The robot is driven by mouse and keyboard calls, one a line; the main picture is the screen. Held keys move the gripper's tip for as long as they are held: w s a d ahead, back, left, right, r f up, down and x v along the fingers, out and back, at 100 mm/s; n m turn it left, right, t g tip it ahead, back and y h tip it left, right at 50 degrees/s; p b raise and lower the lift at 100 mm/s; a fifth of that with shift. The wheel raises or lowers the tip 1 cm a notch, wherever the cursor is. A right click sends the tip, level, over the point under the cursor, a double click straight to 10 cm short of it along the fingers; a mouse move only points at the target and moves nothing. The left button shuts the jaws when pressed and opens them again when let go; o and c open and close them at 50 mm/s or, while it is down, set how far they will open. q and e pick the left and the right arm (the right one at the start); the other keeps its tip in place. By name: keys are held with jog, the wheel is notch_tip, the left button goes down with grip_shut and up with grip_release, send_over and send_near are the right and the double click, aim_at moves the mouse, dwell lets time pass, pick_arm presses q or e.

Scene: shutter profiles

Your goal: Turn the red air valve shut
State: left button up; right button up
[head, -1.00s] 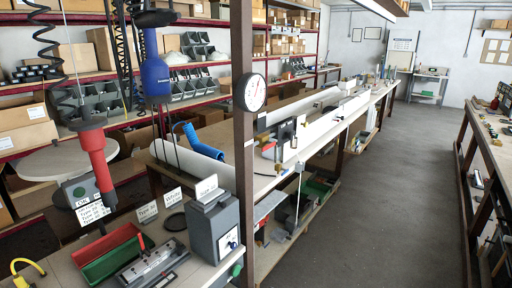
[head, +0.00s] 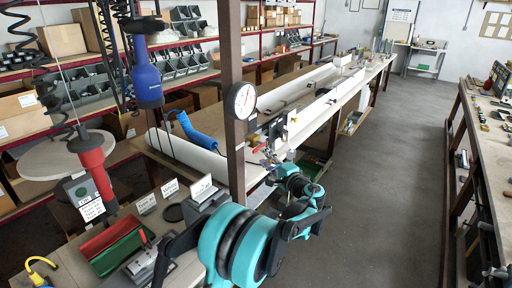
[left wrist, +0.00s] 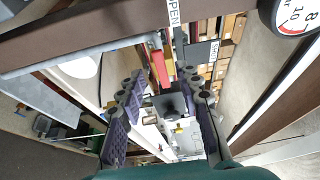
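In the left wrist view the red valve handle (left wrist: 160,68) shows near the top middle, close to a white OPEN label (left wrist: 173,12) and a SHUT label (left wrist: 214,52). My left gripper (left wrist: 162,82) is open, with its two dark fingers apart. The red handle appears just beyond the fingertips, in the gap between them; I cannot tell whether they touch it. In the head view my left gripper (head: 270,166) is small and partly hidden at the bench edge beside the brown post. The valve is not clear there. My right gripper is not in view.
A brown post (head: 233,110) with a round gauge (head: 242,99) stands close to my left arm. A blue tool (head: 147,78) and a red tool (head: 92,160) hang at the left. Green and red bins (head: 112,245) lie below. The aisle floor (head: 385,180) is clear.

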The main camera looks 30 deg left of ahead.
aim_at(257, 150)
pick_arm(q)
jog(key=x, duration=0.7)
jog(key=shift+b, duration=0.4)
grip_shut()
